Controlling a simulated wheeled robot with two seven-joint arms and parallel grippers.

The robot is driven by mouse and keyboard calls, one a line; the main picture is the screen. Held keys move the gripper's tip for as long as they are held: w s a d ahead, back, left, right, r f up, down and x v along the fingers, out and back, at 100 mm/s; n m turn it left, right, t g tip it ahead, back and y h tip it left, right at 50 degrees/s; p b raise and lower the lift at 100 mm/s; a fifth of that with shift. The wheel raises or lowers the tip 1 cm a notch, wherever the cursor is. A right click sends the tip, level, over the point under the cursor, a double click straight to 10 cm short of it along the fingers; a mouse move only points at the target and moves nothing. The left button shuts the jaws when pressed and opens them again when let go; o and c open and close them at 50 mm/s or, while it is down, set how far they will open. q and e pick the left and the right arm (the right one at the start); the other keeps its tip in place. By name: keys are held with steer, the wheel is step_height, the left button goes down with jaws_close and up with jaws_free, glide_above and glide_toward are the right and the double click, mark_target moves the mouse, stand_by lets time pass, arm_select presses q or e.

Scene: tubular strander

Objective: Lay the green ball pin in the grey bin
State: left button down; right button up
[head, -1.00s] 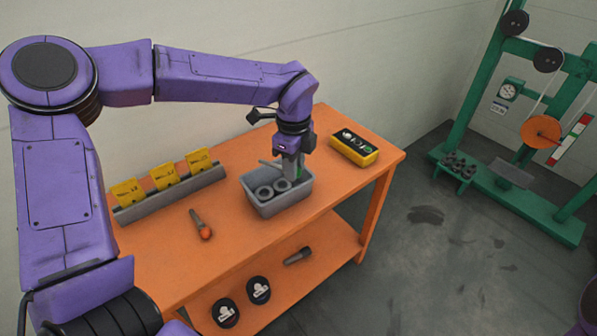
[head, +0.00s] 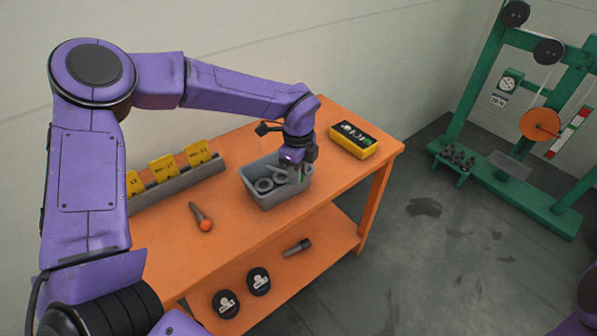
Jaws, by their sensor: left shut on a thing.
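The grey bin (head: 269,202) stands on the orange bench, with grey rings (head: 264,185) inside. My left gripper (head: 297,178) points down into the right side of the bin and is shut on the green ball pin. Only a little green shows beside the fingers; most of the pin is hidden. A grey rod-like piece shows at the gripper's left, inside the bin's outline; I cannot tell whether it touches the bin. My right gripper is out of view.
An orange ball pin (head: 202,218) lies on the bench (head: 165,250) left of the bin. A yellow box (head: 353,148) stands at the right. Yellow tags (head: 163,168) stand in a grey rail behind. The lower shelf holds two black discs and a dark cylinder (head: 297,247).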

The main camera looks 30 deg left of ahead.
arm_select(q)
steer(key=c, duration=0.9)
jaws_free()
steer(key=shift+f, duration=0.1)
steer(key=shift+r+p, duration=1.05)
steer(key=shift+r, duration=0.05)
steer(key=shift+w+r+b, duration=0.1)
steer(key=shift+r+b, duration=0.55)
steer(key=shift+b, duration=0.05)
step_height(320, 180, up, 10)
steer(key=shift+f+b, duration=0.1)
steer(key=shift+b, duration=0.35)
